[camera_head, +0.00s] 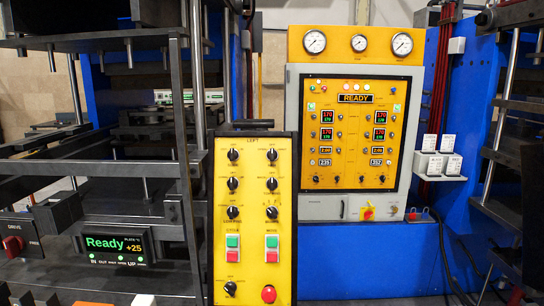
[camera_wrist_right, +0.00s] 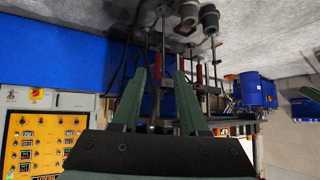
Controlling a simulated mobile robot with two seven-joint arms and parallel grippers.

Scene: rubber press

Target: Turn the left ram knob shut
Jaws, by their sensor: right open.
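The yellow panel marked LEFT (camera_head: 254,200) stands in the middle of the head view. It carries two columns of black rotary knobs, such as the upper left one (camera_head: 233,155) and the lower left one (camera_head: 231,288). Their small labels are too blurred to tell which is the ram knob or which setting reads shut. My right gripper (camera_wrist_right: 160,76) shows in the right wrist view, its two green fingers apart with nothing between them. It is not in the head view, and no finger touches a knob there. My left gripper is in neither view.
Below the knobs are green and red buttons (camera_head: 232,248) and a round red button (camera_head: 268,293). Behind stands a grey cabinet with a yellow panel (camera_head: 355,188) showing READY. Dark press frames (camera_head: 90,170) flank the left side; a "Ready" display (camera_head: 117,244) sits there.

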